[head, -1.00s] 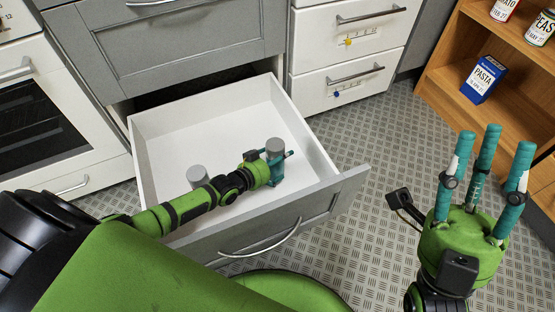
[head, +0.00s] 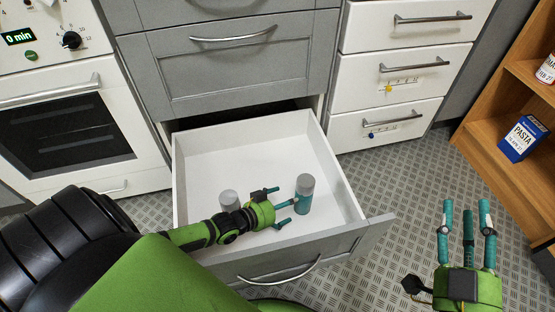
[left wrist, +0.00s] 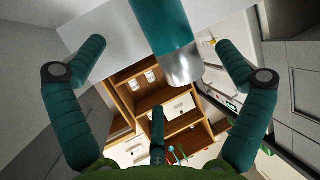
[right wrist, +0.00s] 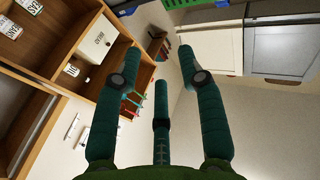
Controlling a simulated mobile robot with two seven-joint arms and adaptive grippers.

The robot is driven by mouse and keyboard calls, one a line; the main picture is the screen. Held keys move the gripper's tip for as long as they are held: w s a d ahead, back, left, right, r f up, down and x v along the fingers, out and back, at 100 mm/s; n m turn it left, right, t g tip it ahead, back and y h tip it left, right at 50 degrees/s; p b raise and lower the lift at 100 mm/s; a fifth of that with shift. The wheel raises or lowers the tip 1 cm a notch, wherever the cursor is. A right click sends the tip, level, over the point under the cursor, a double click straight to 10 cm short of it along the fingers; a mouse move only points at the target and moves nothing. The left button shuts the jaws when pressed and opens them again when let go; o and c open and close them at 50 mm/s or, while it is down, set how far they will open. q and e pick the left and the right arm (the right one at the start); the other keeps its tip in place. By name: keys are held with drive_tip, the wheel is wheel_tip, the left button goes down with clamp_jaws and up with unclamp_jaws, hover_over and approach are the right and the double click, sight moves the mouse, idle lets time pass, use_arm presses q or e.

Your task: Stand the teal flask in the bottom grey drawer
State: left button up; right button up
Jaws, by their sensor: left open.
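The teal flask (head: 304,196) with a grey cap stands upright inside the open bottom grey drawer (head: 341,190), toward its right front. My left gripper (head: 284,207) is low in the drawer, left of the flask, its fingers spread and pointing at it. One fingertip looks very near the flask; I cannot tell whether it touches. In the left wrist view, the flask (left wrist: 162,28) shows ahead between the spread fingers, its silvery cap in sight. My right gripper (head: 468,220) is open and empty, outside the drawer over the floor at the right.
White drawers (head: 385,85) are right of the grey unit, an oven (head: 65,130) left. A wooden shelf (head: 490,145) holds a blue pasta box (head: 522,138). The drawer's back is clear.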

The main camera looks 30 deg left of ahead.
use_arm(q)
drive_tip(key=p+v, duration=0.1)
drive_tip(key=v, duration=0.2)
drive_tip(key=shift+s+a+r, duration=0.15)
drive_tip(key=shift+s, duration=0.15)
use_arm(e)
wheel_tip(320, 180, down, 9)
drive_tip(key=d+m+g+h, duration=0.1)
drive_tip(key=d+g+h, duration=0.2)
drive_tip(key=g, duration=0.2)
drive_tip(key=shift+f, duration=0.2)
drive_tip(key=shift+s, duration=0.1)
